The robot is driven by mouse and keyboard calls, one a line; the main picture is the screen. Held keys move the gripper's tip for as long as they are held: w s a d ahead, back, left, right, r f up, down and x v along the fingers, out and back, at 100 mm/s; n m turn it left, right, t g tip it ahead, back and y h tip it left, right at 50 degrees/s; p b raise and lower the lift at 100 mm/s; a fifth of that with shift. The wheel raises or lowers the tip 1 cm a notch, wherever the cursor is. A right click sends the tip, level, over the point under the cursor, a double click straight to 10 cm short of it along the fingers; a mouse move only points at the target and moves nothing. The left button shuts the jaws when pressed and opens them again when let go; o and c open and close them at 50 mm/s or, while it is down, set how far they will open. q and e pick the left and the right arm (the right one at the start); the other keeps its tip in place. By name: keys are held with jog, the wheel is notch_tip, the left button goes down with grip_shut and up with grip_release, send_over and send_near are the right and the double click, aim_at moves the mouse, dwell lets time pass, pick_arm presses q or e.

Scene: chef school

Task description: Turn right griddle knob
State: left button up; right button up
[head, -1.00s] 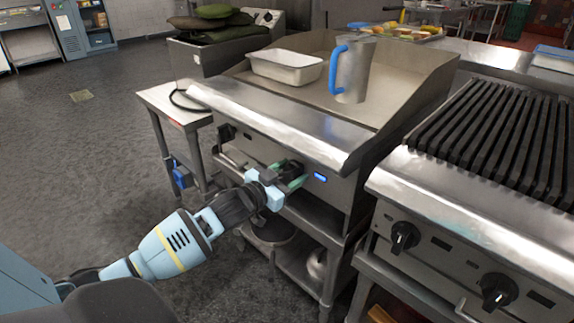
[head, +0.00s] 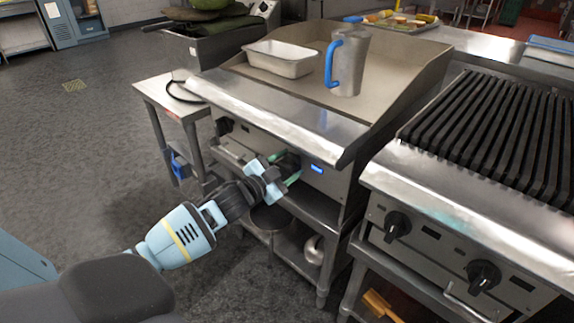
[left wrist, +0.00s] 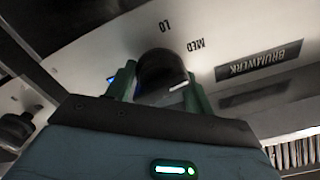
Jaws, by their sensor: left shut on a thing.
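The griddle (head: 283,112) stands in the middle of the head view, with its control panel facing me. Its right knob (head: 290,163) is black and partly hidden behind my left gripper (head: 287,178). In the left wrist view the knob (left wrist: 161,72) sits between the two green fingers of the left gripper (left wrist: 160,85), which is shut on it. The panel there bears the marks LO and MED, seen upside down. A white line on the knob shows at its lower right. The griddle's left knob (head: 224,126) is free. My right gripper is in neither view.
A metal pitcher with a blue handle (head: 350,65) and a white rectangular pan (head: 279,60) stand on the griddle top. A grill with black bars (head: 490,135) and its own knobs (head: 397,225) is close on the right. Open floor lies on the left.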

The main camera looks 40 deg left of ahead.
aim_at(283, 169)
pick_arm(q)
jog(key=shift+d, duration=0.1)
jog(key=o, duration=0.7)
jog(key=s, duration=0.4)
jog(key=s+p, duration=0.1)
jog(key=s, duration=0.1)
jog(key=shift+s+a, duration=0.15)
jog(key=shift+a, duration=0.1)
jog(key=shift+s, duration=0.75)
